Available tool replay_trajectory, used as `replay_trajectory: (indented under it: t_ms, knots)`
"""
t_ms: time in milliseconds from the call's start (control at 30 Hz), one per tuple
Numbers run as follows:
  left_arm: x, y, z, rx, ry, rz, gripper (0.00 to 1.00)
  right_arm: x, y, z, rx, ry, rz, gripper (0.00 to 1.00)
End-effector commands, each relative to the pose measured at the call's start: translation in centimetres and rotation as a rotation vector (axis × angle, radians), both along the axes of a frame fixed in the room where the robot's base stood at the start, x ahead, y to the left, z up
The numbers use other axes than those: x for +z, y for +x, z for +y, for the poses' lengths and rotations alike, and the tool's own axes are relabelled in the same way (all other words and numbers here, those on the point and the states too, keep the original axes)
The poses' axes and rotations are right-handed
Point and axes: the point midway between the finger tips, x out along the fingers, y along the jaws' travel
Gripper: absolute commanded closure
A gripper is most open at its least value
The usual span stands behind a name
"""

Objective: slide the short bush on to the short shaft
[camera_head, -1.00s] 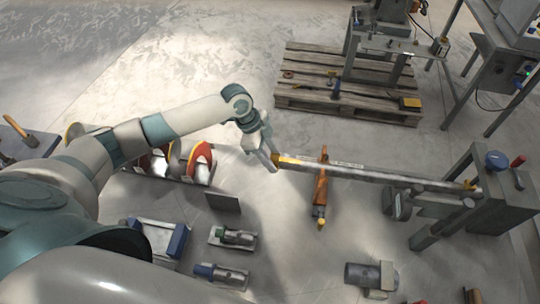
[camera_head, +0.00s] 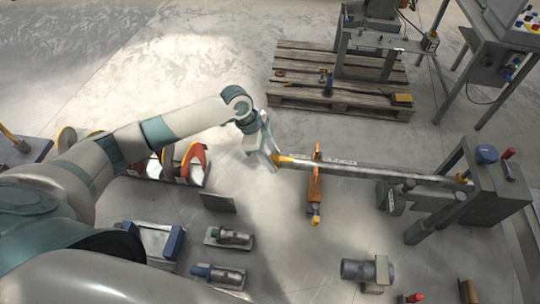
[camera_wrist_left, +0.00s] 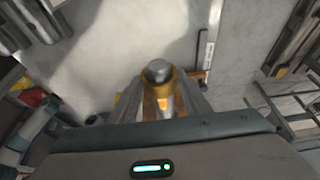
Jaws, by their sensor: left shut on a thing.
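My left gripper (camera_head: 272,160) is at the left end of a long grey bar, with its jaws shut on a yellow, brass-coloured piece (camera_head: 286,161), which looks like the bush. In the left wrist view the yellow piece (camera_wrist_left: 164,102) sits between the fingers, with a rounded grey end (camera_wrist_left: 158,72) beyond it. I cannot tell whether it is around the bar or only against its end. The bar (camera_head: 370,172) runs right to a grey block (camera_head: 496,190). A shorter grey cylinder (camera_head: 437,198) lies below it, perhaps the short shaft. My right gripper is not in view.
An orange stand (camera_head: 315,188) is under the bar near my gripper. Grey fixtures (camera_head: 230,237) and a grey motor-like unit (camera_head: 366,271) stand in front. A wooden pallet (camera_head: 300,88) with a machine is behind. Floor left of the pallet is clear.

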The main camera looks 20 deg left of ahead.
Motion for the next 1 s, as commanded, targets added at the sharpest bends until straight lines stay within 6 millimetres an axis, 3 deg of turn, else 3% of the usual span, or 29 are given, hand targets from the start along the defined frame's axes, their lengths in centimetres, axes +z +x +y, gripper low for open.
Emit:
replay_trajectory:
  t_ms: [1000]
  knots:
    - [0.1, 0.6, -2.1, 0.0, -0.001, -0.001, 0.88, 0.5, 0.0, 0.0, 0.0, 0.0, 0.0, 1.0]
